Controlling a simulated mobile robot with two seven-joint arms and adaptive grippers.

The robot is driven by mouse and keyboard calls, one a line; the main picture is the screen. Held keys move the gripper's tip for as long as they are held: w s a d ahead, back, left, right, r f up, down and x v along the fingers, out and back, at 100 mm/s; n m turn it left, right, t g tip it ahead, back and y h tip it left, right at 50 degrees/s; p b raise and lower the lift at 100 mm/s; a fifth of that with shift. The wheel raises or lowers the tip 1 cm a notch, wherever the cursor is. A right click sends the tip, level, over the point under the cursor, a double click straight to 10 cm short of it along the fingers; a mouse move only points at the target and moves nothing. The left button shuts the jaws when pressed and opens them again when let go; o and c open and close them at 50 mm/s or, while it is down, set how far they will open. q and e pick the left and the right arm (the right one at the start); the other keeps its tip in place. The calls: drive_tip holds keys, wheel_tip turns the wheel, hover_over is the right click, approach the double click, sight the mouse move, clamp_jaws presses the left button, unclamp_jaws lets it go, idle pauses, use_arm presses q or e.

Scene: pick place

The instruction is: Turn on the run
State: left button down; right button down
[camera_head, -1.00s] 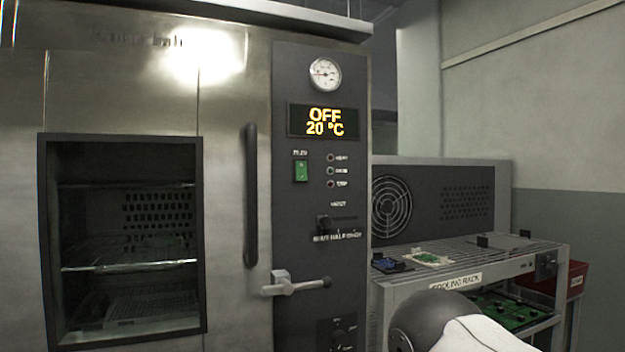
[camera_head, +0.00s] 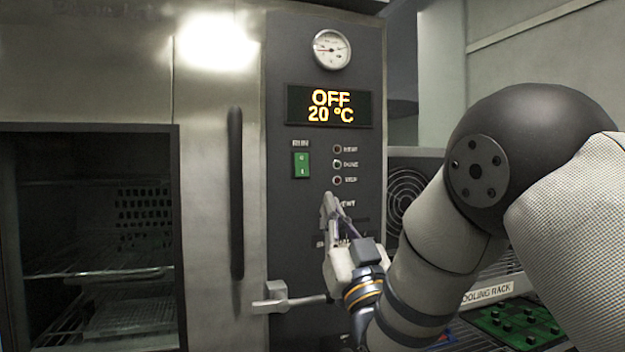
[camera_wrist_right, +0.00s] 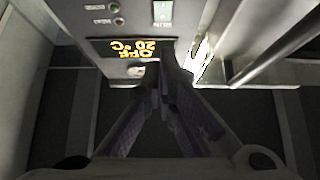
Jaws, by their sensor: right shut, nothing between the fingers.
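The green RUN switch (camera_head: 301,164) is on the dark control panel (camera_head: 290,227) of a steel oven, below the display (camera_head: 329,106), which reads OFF 20 °C. My right gripper (camera_head: 329,198) is shut and empty. In the head view it appears below and right of the switch, in front of the panel's lower part, apart from the switch. In the right wrist view my shut fingers (camera_wrist_right: 168,50) point toward the panel, which looks upside down. The green switch (camera_wrist_right: 162,12) shows there near the top edge, beyond the fingertips. My left gripper is not in view.
A vertical door handle (camera_head: 236,195) stands left of the panel, and a lever latch (camera_head: 275,298) sticks out below. The oven window (camera_head: 172,240) is at the left. A cooling rack (camera_head: 488,293) with green boards is at the lower right, behind my arm.

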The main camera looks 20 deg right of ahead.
sight(304, 158)
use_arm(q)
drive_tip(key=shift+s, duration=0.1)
use_arm(e)
drive_tip(key=shift+a, duration=0.1)
